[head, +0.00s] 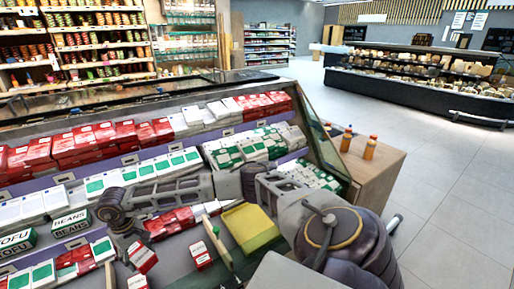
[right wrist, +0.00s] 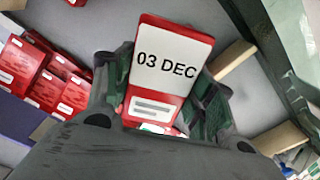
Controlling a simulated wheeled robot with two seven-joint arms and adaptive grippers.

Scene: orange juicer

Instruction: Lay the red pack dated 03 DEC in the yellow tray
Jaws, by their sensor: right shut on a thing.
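The red pack dated 03 DEC (right wrist: 168,75), with a white label, is between the two fingers of my right gripper (right wrist: 163,100) in the right wrist view. The gripper is shut on it, and the date faces the wrist camera. In the head view my right gripper (head: 134,246) is at the lower left, with the red and white pack (head: 142,258) at its fingertips. The yellow tray (head: 250,228) lies to the right of the gripper, under and beyond my forearm; no pack shows in it. My left gripper is not in view.
Another red pack (head: 202,255) lies loose between the gripper and the tray. Rows of red, white and green packs fill the shelves behind.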

